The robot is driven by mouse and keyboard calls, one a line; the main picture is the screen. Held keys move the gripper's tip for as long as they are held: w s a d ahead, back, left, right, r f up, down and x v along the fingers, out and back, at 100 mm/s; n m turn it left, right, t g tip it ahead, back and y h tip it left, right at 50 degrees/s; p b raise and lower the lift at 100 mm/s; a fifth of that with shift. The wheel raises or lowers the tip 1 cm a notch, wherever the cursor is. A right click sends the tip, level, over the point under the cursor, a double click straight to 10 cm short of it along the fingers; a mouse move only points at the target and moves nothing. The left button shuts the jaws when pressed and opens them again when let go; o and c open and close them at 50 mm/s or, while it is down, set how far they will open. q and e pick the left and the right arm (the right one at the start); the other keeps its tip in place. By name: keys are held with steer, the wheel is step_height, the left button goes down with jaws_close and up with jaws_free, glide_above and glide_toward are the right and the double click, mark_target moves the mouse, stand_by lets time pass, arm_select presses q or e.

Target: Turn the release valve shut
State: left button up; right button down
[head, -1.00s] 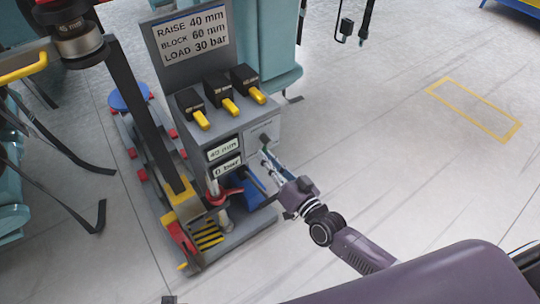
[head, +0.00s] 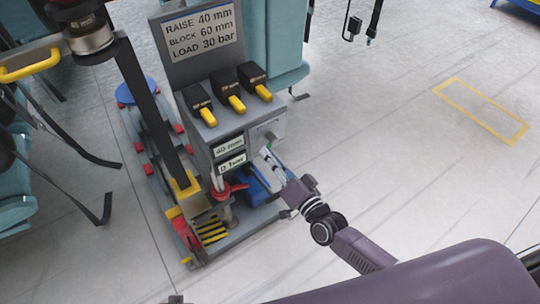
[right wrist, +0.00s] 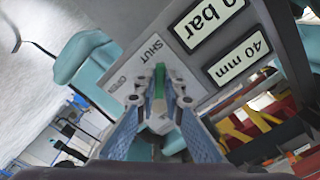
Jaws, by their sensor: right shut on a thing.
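The release valve's green lever (right wrist: 160,80) shows in the right wrist view, on a grey panel (right wrist: 188,38) marked SHUT and OPEN. The lever's visible end lies near the SHUT word; OPEN is to its left. My right gripper (right wrist: 160,98) is shut on the lever, one fingertip on each side. In the head view, my right gripper (head: 268,156) reaches the front face of the grey control stand (head: 205,75), below its upper right part. The lever is mostly hidden there by the fingers. My left gripper is not in view.
Displays read 40 mm (head: 229,146) and 0 bar (head: 231,164). Several yellow-tipped black levers (head: 229,88) stand above them. A red handle (head: 228,191) and a blue box (head: 257,186) are low beside my right gripper. Open floor (head: 420,170) lies to the right.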

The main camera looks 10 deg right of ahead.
steer(key=c, duration=2)
jaws_free()
steer(key=v, duration=1.2)
steer(key=shift+r, duration=0.1)
